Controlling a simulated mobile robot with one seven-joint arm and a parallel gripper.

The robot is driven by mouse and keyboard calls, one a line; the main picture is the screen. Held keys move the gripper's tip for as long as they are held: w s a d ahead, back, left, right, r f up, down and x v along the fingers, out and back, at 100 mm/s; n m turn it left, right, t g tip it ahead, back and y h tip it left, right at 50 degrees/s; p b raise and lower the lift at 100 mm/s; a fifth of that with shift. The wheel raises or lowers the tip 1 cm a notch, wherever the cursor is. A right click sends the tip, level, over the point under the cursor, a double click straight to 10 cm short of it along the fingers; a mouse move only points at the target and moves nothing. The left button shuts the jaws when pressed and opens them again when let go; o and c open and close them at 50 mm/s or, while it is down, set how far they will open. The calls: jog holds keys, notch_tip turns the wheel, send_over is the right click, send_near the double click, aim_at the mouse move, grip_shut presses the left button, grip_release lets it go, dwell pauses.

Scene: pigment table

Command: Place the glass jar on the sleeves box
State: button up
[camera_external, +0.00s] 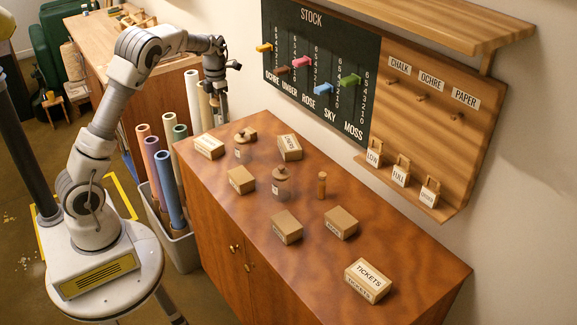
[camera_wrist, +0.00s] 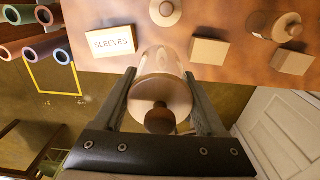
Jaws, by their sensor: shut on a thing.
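In the wrist view, my gripper (camera_wrist: 160,78) is shut on a glass jar (camera_wrist: 160,62), with a finger on each side of it. The jar is clear, with a pale lid and a dark round knob (camera_wrist: 160,120) turned toward the camera. The sleeves box (camera_wrist: 113,46), tan with a white label, lies on the table up and left of the jar, apart from it. In the external view, that box appears to be the leftmost one (camera_external: 208,146). My gripper (camera_external: 219,105) is above the table's far left end in the picture; the held jar is hard to make out there.
The wooden cabinet top (camera_external: 390,250) carries several other boxes, including a tickets box (camera_external: 368,280). Two other lidded jars (camera_external: 241,150) (camera_external: 281,188) and a wooden cylinder (camera_external: 322,186) stand there. Rolled tubes (camera_external: 168,190) rise in a bin beside the cabinet.

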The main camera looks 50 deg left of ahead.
jog(key=shift+a+f, duration=0.15)
jog(key=shift+f, duration=0.35)
jog(key=shift+s+a+f, duration=0.15)
jog(key=shift+a+f, duration=2.65)
jog(key=shift+a, duration=0.05)
jog(key=shift+s+a+f, duration=0.15)
jog(key=shift+a+f, duration=2.6)
jog(key=shift+a, duration=0.1)
jog(key=shift+f, duration=0.2)
jog(key=o, duration=1.6)
jog(key=shift+c, duration=0.2)
